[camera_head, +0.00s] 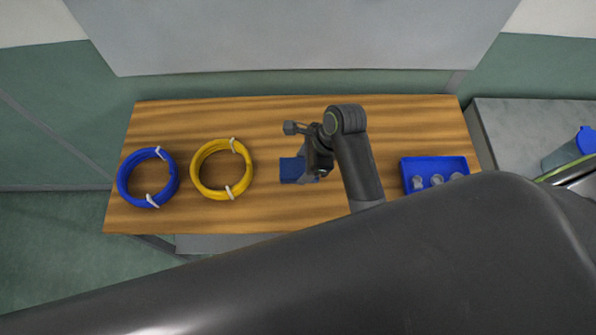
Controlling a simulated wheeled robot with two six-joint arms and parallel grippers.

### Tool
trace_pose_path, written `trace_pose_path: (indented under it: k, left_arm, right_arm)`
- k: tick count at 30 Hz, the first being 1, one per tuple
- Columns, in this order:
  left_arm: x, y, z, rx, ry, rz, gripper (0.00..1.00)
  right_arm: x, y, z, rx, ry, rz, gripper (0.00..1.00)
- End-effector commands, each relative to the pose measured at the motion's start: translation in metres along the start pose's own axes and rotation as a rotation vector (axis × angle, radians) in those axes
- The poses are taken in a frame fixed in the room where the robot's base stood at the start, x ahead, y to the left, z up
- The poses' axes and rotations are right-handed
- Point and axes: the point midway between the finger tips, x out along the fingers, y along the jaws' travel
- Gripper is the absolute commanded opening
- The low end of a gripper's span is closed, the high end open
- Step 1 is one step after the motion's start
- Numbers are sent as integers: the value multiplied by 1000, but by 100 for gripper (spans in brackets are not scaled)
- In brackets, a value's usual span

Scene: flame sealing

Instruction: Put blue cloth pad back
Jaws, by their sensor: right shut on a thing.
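A blue cloth pad (291,171) shows as a small dark blue square near the middle of the wooden table. My right gripper (307,176) is over the pad's right part and shut on it. The gripper and wrist hide part of the pad, and I cannot tell whether it touches the table or is held just above it. My left gripper is not in view.
On the wooden table (270,116), a blue coil (122,184) and a yellow coil (198,180) lie left of the pad. A blue tray (434,163) with several small grey parts stands at the right. My arm covers the front. The table's back strip is clear.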

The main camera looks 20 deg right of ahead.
Motion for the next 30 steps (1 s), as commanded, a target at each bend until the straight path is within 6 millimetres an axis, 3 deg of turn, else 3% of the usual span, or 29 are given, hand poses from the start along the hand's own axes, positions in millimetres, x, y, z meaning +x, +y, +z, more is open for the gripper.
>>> trace_pose_path:
  k: [6,11,14,21,28,29,30]
  left_arm:
    - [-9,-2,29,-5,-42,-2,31]
    - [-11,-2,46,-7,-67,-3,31]
    - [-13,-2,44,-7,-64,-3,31]
    - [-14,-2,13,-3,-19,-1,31]
    - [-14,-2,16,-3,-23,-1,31]
    - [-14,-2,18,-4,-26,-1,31]
    - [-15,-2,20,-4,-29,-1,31]
  right_arm:
    - [33,2,-14,2,2,5,40]
    - [45,1,-19,1,2,4,40]
    - [57,2,-25,2,3,6,40]
    - [78,1,-33,1,3,3,40]
    - [79,1,-34,0,2,2,40]
    - [79,1,-34,1,2,2,62]
    - [79,1,-34,1,2,2,67]
